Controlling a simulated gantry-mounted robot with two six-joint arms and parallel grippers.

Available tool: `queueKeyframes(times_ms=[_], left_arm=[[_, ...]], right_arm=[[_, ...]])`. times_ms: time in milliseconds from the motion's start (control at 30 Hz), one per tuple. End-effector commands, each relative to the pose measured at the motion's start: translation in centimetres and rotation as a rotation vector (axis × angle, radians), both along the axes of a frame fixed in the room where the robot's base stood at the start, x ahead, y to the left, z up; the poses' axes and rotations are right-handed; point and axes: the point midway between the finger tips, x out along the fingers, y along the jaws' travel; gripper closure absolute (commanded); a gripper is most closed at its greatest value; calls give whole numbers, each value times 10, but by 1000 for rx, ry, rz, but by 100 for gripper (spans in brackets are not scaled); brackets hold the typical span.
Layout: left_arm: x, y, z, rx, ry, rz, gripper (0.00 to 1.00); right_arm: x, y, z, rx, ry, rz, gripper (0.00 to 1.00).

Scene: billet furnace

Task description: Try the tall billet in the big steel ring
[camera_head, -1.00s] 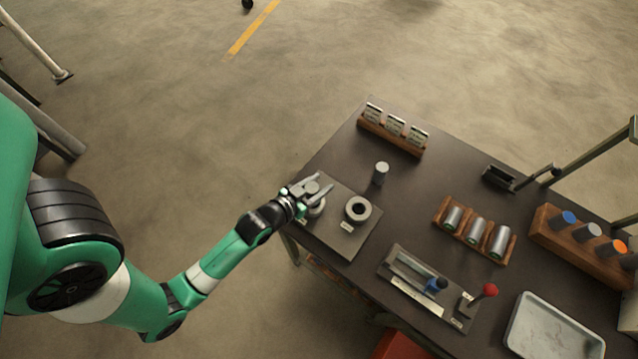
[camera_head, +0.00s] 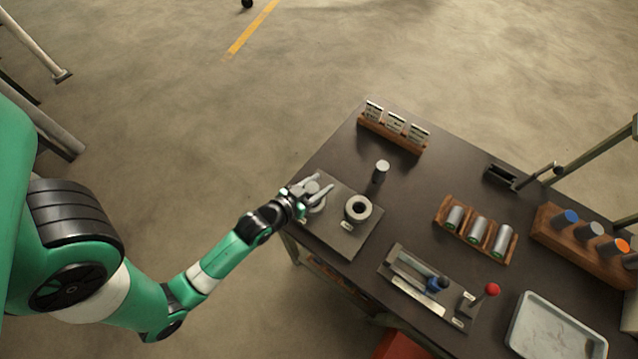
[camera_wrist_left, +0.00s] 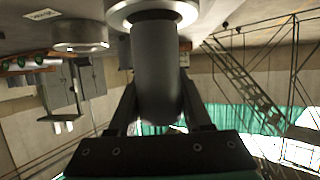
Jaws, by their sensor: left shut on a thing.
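My left gripper (camera_head: 316,190) is shut on a grey cylindrical billet (camera_wrist_left: 158,70), over the left steel ring (camera_head: 319,206) on the grey plate (camera_head: 330,236). In the left wrist view, which looks upside down, the billet's far end meets the opening of a steel ring (camera_wrist_left: 118,12). I cannot tell how deep it sits. The other steel ring (camera_head: 347,215) lies empty to the right on the plate and also shows in the left wrist view (camera_wrist_left: 80,45). My right gripper is not in view.
Another grey billet (camera_head: 381,173) stands behind the plate. A wooden rack (camera_head: 452,233) holds several metal cylinders. A card holder (camera_head: 392,142), a fixture with a red knob (camera_head: 491,290) and a grey tray (camera_head: 514,345) share the dark table.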

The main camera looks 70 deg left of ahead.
Motion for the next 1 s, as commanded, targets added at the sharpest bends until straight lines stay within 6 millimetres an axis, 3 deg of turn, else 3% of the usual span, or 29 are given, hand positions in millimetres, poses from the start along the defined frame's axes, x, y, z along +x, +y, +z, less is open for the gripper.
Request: queueKeyframes(times_ms=[1000], left_arm=[[1, 0, -12, 3, -5, 0, 100]], right_arm=[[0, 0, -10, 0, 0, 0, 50]])
